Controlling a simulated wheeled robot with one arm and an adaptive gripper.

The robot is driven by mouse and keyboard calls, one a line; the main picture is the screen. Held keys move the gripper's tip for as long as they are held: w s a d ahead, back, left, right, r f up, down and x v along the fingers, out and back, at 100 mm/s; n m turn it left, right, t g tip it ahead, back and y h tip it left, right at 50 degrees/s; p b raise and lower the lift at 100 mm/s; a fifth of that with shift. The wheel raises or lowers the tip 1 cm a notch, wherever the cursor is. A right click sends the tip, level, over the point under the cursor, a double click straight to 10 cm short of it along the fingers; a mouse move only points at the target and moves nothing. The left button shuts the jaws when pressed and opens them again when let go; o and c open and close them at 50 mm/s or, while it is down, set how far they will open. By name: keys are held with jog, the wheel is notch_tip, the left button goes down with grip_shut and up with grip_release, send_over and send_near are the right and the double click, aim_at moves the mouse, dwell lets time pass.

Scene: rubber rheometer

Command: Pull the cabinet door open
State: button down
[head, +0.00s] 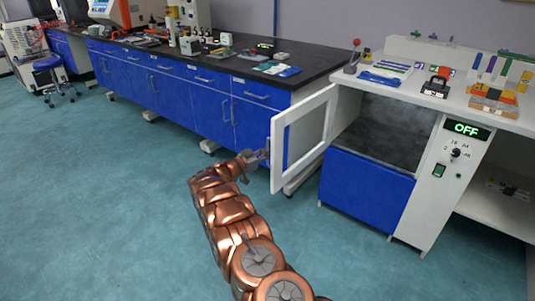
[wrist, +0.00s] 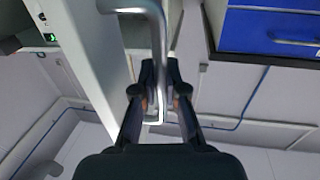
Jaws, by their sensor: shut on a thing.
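The cabinet door (head: 277,157), a white frame with a clear window, stands swung well out from the white cabinet (head: 420,190) on the right of the head view. The compartment behind it (head: 388,128) is exposed, with a grey inside. My gripper (head: 260,156) is at the door's outer left edge and is shut on the door handle. In the wrist view, the grey bar handle (wrist: 158,45) runs down between the two dark fingers of my gripper (wrist: 162,100). The handle's far end is partly hidden by the fingers.
A blue drawer bench (head: 190,95) with a black top stands behind the door, close to its far side. A blue panel (head: 365,190) is below the compartment. A panel reading OFF (head: 466,129) is right of it. The teal floor (head: 110,200) at left is clear.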

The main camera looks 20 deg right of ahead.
jog(key=shift+w+d+r, duration=0.1)
jog(key=shift+w+r, duration=0.05)
jog(key=shift+w, duration=0.2)
jog(key=shift+g, duration=0.3)
jog(key=c, duration=1.5)
grip_release()
jog(key=o, duration=0.3)
jog(key=shift+w+a, duration=0.1)
jog(key=shift+a, duration=0.1)
jog(key=v, duration=1.2)
jog(key=shift+f, duration=0.2)
